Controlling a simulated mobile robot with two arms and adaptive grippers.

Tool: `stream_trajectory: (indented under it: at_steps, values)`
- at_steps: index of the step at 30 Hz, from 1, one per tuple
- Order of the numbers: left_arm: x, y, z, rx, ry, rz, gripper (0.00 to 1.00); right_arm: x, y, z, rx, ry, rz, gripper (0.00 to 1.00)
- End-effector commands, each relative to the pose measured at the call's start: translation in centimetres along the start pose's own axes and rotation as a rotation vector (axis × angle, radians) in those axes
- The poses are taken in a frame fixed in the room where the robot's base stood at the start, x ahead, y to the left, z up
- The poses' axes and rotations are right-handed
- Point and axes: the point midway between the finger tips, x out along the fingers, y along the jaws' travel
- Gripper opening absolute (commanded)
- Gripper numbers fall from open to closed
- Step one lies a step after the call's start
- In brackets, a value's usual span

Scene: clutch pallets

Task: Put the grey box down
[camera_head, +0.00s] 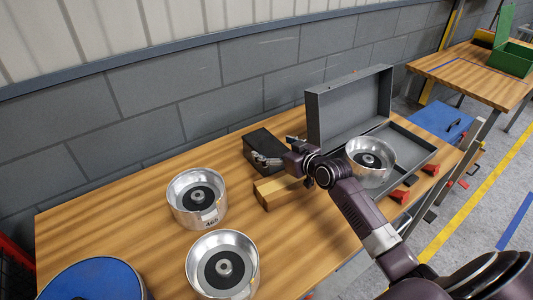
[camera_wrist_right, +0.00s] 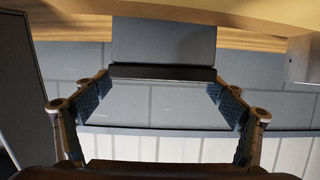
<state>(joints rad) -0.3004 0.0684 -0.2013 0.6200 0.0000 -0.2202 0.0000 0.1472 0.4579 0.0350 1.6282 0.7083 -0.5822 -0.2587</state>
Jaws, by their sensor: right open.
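A small dark grey box (camera_head: 264,143) stands on the wooden table close to the wall. My right gripper (camera_head: 268,160) is at its near right side. In the right wrist view the gripper (camera_wrist_right: 160,92) is open, its two fingers wide apart with nothing clamped between them. A grey box face with a dark edge (camera_wrist_right: 163,42) lies just beyond the fingertips, roughly centred between them. I cannot tell whether a finger touches it. My left gripper is not in view.
Two more silver drums (camera_head: 197,211) and a blue round lid (camera_head: 92,281) are nearer.

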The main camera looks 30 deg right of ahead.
Motion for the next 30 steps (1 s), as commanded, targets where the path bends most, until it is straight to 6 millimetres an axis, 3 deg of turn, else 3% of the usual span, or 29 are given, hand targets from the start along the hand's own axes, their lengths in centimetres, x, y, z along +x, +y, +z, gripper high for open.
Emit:
stream_trajectory:
  at_steps: [9, 20, 30]
  values:
    - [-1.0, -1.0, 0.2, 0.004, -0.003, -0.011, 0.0, 3.5, 0.0, -0.3, 0.001, 0.0, 0.001, 0.88]
    - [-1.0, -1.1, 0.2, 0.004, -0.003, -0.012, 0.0, 4.1, 0.0, -0.2, -0.002, 0.0, 0.001, 0.88]
    - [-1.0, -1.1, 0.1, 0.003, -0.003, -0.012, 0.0, 4.0, 0.0, -0.2, -0.002, 0.0, 0.001, 0.51]
